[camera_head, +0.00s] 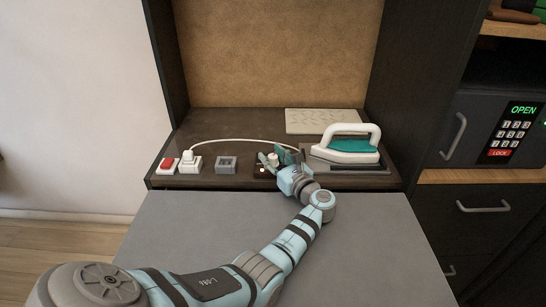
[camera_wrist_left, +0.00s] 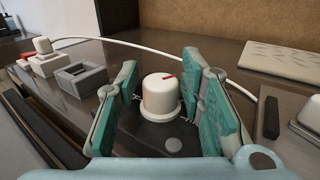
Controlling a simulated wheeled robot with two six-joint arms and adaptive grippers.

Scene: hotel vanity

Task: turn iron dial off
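The white dial (camera_wrist_left: 162,96) with a red pointer mark stands upright on its base in the left wrist view. The mark points up and slightly right in that picture. My left gripper (camera_wrist_left: 165,100) is open, with its teal fingers on both sides of the dial and visible gaps between them and it. In the head view my left gripper (camera_head: 280,157) hides most of the dial. The iron (camera_head: 347,146), white with a teal body, rests on a dark stand just right of the gripper. My right gripper is not in view.
A red switch (camera_head: 168,164), a white plug in a socket (camera_head: 190,163) and a grey square box (camera_head: 226,164) stand left of the gripper. A white cord (camera_head: 235,141) runs behind. A pale patterned board (camera_head: 325,121) lies at the back. The grey surface (camera_head: 180,230) in front is clear.

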